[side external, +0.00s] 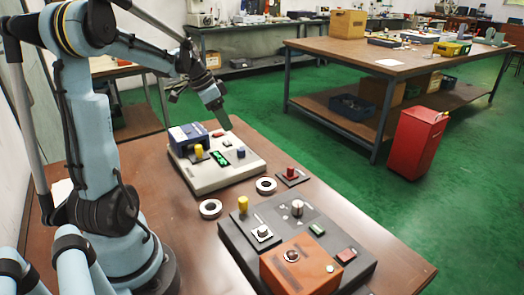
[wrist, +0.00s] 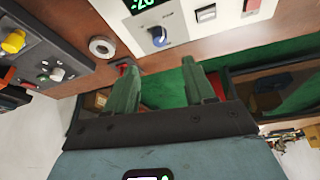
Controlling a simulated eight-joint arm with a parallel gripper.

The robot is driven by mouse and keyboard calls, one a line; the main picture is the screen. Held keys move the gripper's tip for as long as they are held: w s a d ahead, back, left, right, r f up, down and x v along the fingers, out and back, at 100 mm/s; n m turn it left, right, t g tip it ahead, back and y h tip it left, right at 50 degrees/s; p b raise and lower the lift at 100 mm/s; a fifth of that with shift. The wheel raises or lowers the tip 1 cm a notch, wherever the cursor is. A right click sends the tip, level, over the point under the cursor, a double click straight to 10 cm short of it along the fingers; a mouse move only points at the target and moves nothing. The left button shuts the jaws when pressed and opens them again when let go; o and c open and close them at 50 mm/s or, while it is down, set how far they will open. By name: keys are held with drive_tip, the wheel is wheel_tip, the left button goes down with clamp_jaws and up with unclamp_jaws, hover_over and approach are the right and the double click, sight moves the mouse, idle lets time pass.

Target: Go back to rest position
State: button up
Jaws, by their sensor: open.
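My gripper (side external: 222,115) is raised above the far end of the brown table, just beyond the light-grey panel (side external: 245,167). In the wrist view its two green fingers (wrist: 160,70) stand apart with nothing between them. Two silvery bearing rings lie flat on the table between the two panels: a nearer ring (side external: 210,208) and a farther ring (side external: 265,185). Both are well away from the gripper. One ring (wrist: 102,46) also shows in the wrist view, left of the fingers.
The light-grey panel carries a blue box (side external: 188,137), a yellow knob and a green display. A dark panel (side external: 238,245) with an orange box (side external: 302,275) stands nearer. A small red-button block (side external: 291,175) sits right of the rings. A red bin (side external: 418,143) stands on the floor.

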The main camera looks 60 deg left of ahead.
drive_tip(key=shift+s+r, duration=0.25)
drive_tip(key=shift+r, duration=0.35)
drive_tip(key=s+d+f+n+t+y, duration=0.1)
drive_tip(key=s+d+n+t, duration=0.1)
drive_tip(key=d, duration=2.5)
drive_tip(key=shift+s+t, duration=0.4)
drive_tip(key=shift+s, duration=0.1)
